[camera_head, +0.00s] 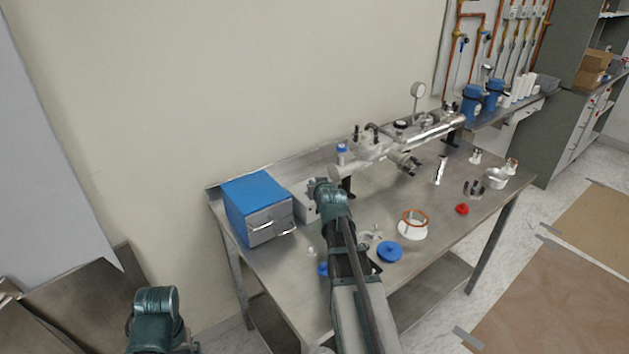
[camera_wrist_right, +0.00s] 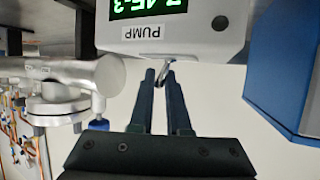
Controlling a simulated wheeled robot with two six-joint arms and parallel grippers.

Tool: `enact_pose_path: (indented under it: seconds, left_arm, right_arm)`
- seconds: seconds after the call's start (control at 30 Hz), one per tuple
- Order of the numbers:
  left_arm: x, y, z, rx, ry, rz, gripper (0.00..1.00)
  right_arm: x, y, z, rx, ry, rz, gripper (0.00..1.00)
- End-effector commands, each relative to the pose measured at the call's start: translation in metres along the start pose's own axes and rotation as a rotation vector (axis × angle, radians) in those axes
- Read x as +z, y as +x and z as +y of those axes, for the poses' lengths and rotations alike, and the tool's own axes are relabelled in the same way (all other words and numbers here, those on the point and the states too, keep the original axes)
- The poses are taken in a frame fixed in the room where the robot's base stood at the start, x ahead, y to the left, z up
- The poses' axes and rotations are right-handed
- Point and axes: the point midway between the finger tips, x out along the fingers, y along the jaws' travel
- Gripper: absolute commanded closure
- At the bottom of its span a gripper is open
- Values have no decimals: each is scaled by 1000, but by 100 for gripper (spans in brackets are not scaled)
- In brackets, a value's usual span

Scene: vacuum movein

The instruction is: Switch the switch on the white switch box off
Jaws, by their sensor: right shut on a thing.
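The white switch box (camera_wrist_right: 175,38) fills the top of the right wrist view, upside down, with a green display (camera_wrist_right: 147,8) and a PUMP label. In the head view the box (camera_head: 302,205) stands on the table, partly hidden behind my right wrist. Its small metal switch lever (camera_wrist_right: 165,71) sticks out from the front, near the label. My right gripper (camera_wrist_right: 160,77) is shut on the lever, one dark finger on each side. The head view does not show the fingertips. Of my left arm only a teal link shows at the bottom left; its gripper is out of view.
A blue-topped metal drawer box (camera_head: 258,205) stands close to the left of the switch box. A steel vacuum tube assembly (camera_head: 385,148) is to the right. Blue lid (camera_head: 390,251), orange ring (camera_head: 413,218) and red cap (camera_head: 462,209) lie on the steel table (camera_head: 275,265).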

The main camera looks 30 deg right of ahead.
Motion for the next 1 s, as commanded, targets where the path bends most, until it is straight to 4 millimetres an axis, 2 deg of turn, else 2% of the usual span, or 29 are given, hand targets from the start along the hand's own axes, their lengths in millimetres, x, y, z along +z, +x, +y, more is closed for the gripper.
enact_pose_path:
  seconds: [0.73, 0.77, 0.8, 0.83, 1.0]
  left_arm:
    - [0, -6, -1, 0, 0, 0, 4]
    - [0, -6, -1, 0, 0, 0, 4]
    - [0, -6, 0, 0, 0, 0, 4]
    - [0, -6, 0, 0, 0, 0, 4]
    - [0, -6, -1, 0, 0, 0, 4]
  right_arm:
    - [1, 1, 4, -27, 66, -39, 100]
    - [1, 1, 4, -27, 66, -39, 83]
    - [1, 1, 4, -27, 66, -39, 76]
    - [1, 1, 4, -27, 66, -39, 73]
    - [1, 1, 3, -28, 67, -38, 73]
